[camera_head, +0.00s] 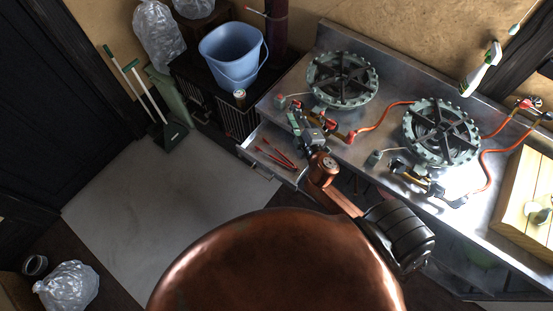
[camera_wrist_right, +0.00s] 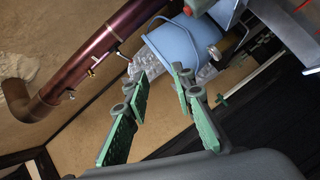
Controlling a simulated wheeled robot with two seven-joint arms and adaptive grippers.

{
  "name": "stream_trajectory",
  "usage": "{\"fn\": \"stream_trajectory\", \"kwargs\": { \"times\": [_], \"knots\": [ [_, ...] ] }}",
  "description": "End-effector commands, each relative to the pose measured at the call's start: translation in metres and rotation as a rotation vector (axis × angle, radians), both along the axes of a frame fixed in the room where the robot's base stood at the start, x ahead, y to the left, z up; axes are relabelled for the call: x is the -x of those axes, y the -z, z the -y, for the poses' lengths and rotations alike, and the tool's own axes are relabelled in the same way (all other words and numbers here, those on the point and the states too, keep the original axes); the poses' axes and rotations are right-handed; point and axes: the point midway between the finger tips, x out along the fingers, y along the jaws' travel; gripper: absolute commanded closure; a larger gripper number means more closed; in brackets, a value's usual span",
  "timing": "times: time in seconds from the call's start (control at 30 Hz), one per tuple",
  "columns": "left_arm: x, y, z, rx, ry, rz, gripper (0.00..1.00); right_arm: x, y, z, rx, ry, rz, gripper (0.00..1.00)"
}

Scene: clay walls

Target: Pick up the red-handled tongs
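The red-handled tongs (camera_head: 281,156) appear as thin red shapes lying in an open metal drawer (camera_head: 257,161) below the counter's left end. Their far parts are hard to make out. My right gripper (camera_head: 296,119) is above the counter's edge, up and to the right of the tongs and apart from them. In the right wrist view its green-padded fingers (camera_wrist_right: 160,92) are spread with nothing between them. My left gripper is not in view.
The metal counter (camera_head: 385,125) holds two round burners (camera_head: 342,80) (camera_head: 441,132) with orange hoses, a spray bottle (camera_head: 482,68) and a wooden tray (camera_head: 515,190). A blue bucket (camera_head: 230,55) stands on a dark cabinet at the left. The grey floor (camera_head: 170,200) left of the drawer is clear.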

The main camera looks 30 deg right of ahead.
Motion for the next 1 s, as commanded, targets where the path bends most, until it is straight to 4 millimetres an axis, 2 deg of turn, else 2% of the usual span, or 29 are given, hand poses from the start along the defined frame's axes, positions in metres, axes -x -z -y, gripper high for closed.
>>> {"fn": "stream_trajectory", "kwargs": {
  "times": [0.03, 0.07, 0.1, 0.17, 0.2, 0.27, 0.3, 0.37, 0.4, 0.47, 0.5, 0.57, 0.63, 0.7, 0.8, 0.9, 1.0],
  "knots": [
    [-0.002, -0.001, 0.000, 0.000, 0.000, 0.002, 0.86, -0.015, -0.022, -0.020, 0.104, -0.090, 0.058, 0.77],
    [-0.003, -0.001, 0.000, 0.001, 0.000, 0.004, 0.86, -0.023, -0.034, -0.036, 0.178, -0.154, 0.092, 0.77],
    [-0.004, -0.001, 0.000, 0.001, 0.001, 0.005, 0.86, -0.031, -0.049, -0.062, 0.284, -0.251, 0.141, 0.77],
    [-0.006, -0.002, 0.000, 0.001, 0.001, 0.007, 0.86, -0.039, -0.062, -0.104, 0.460, -0.410, 0.200, 0.77],
    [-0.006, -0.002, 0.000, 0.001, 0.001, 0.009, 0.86, -0.041, -0.062, -0.132, 0.582, -0.521, 0.227, 0.77],
    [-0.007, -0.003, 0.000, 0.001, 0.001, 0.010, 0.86, -0.038, -0.051, -0.171, 0.763, -0.690, 0.250, 0.77],
    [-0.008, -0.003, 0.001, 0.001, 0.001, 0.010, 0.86, -0.034, -0.035, -0.191, 0.884, -0.803, 0.248, 0.77],
    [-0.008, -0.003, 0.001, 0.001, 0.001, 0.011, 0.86, -0.027, -0.004, -0.211, 1.066, -0.972, 0.224, 0.77],
    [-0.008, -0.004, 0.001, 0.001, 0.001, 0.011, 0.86, -0.021, 0.022, -0.216, 1.182, -1.081, 0.190, 0.77],
    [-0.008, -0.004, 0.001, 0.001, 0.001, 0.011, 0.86, -0.013, 0.062, -0.211, 1.343, -1.235, 0.118, 0.77],
    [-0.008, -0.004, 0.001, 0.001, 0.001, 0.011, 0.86, -0.007, 0.087, -0.199, 1.440, -1.328, 0.055, 0.77],
    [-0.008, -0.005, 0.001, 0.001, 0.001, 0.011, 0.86, -0.001, 0.120, -0.174, 1.563, -1.448, -0.050, 0.77],
    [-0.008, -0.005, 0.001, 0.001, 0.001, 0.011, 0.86, 0.004, 0.149, -0.140, 1.676, -1.558, -0.178, 0.77],
    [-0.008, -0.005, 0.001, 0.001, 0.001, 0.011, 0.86, 0.008, 0.167, -0.108, 1.752, -1.638, -0.294, 0.77],
    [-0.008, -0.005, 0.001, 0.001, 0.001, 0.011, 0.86, 0.012, 0.181, -0.073, 1.816, -1.704, -0.417, 0.77],
    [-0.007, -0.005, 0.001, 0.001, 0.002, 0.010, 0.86, 0.013, 0.189, -0.058, 1.839, -1.731, -0.475, 0.77],
    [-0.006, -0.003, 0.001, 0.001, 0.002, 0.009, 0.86, 0.011, 0.201, -0.057, 1.841, -1.738, -0.488, 0.77]
  ]
}}
